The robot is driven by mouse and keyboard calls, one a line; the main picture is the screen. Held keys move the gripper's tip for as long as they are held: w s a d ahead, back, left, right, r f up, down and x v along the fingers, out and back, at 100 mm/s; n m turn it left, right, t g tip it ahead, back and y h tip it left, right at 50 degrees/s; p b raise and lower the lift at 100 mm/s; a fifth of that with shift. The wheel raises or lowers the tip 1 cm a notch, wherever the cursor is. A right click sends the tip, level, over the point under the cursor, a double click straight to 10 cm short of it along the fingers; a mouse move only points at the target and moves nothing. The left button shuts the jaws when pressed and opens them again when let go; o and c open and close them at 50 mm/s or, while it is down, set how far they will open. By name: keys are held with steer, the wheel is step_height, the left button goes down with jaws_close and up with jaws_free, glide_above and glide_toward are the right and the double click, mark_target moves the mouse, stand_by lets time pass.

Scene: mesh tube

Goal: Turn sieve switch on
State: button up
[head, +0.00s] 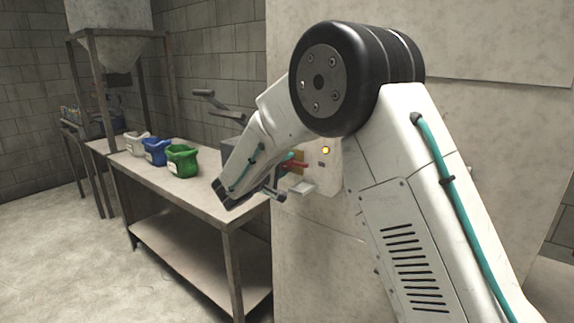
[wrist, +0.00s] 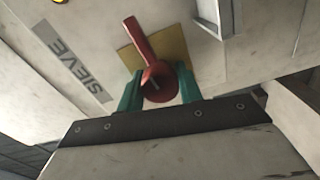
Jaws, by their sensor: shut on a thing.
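The sieve switch (wrist: 144,42) is a red lever on a yellow plate (wrist: 176,51), beside the printed word SIEVE in the wrist view. Its round hub lies low between the green fingers of my gripper (wrist: 157,92), and its handle points up and slightly left. My gripper is shut on the switch. In the head view the red switch (head: 296,165) shows partly at the wall panel, with my gripper (head: 285,158) at it and my arm hiding much of the area.
A yellow light (head: 325,150) is on the panel right of the switch. A metal table (head: 215,193) at left bears a white bag (head: 137,144), a blue bag (head: 155,152) and a green bag (head: 182,161). A hopper (head: 108,50) stands behind. The floor at left is clear.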

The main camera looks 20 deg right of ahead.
steer(key=shift+a+m, duration=0.2)
steer(key=shift+m, duration=0.3)
steer(key=o, duration=1)
steer(key=shift+a, duration=0.1)
steer(key=v, duration=0.7)
steer(key=shift+s+a, duration=0.15)
steer(key=shift+s, duration=0.1)
